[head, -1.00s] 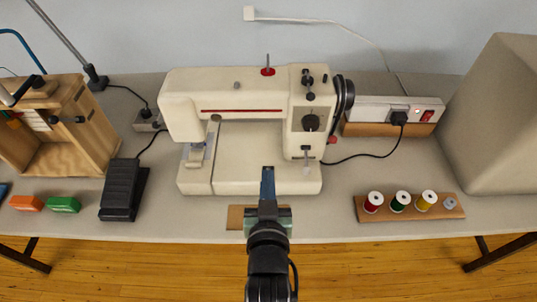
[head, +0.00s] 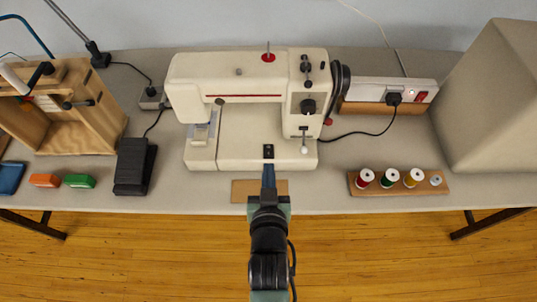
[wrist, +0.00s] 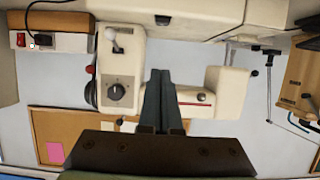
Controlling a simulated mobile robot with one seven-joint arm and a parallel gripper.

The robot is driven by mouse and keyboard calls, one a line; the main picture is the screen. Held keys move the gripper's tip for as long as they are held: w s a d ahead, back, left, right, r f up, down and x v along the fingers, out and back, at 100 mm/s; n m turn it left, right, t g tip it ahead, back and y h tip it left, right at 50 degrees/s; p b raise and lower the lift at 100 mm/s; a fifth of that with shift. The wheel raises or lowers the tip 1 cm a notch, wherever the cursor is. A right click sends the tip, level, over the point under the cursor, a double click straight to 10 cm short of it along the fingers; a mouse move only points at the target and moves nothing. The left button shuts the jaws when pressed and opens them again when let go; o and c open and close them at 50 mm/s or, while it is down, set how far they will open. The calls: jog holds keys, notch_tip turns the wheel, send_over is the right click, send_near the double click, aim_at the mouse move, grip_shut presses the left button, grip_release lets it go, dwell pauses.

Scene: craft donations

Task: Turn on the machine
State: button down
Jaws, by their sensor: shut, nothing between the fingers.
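The cream sewing machine (head: 240,85) stands on the grey table, and it also fills the middle of the wrist view (wrist: 225,95), upside down. A small black switch-like plate (head: 268,151) sits on the front of its base; the wrist view shows it at the top (wrist: 162,20). Its setting is too small to tell. A dark dial (head: 308,105) and a lever with a white knob (head: 304,149) are on the right column. My gripper (head: 268,172) is shut and empty, just in front of the base, its tips near the black plate; contact cannot be told.
A white power strip (head: 416,92) with a red switch and black plug lies behind right. A black pedal (head: 134,166) and wooden cabinet (head: 80,115) stand left. A thread spool board (head: 400,187) and a large beige cover (head: 495,100) are right. Bare table lies between machine and spools.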

send_over(269, 156)
jog(key=f, duration=0.1)
jog(key=s+f, duration=0.1)
jog(key=f, duration=0.1)
jog(key=shift+a+f, duration=0.1)
jog(key=shift+f, duration=0.1)
jog(key=f, duration=0.2)
jog(key=shift+s+f, duration=0.25)
jog(key=shift+f, duration=0.1)
jog(key=shift+s+f, duration=0.1)
jog(key=shift+f, duration=0.5)
jog(key=shift+s+f+b, duration=0.15)
jog(key=shift+f+b, duration=0.6)
jog(key=shift+b, duration=0.05)
jog(key=shift+r+p, duration=0.25)
jog(key=shift+p, duration=0.05)
jog(key=shift+r, duration=0.1)
jog(key=shift+r+p, duration=0.7)
jog(key=shift+r, duration=0.05)
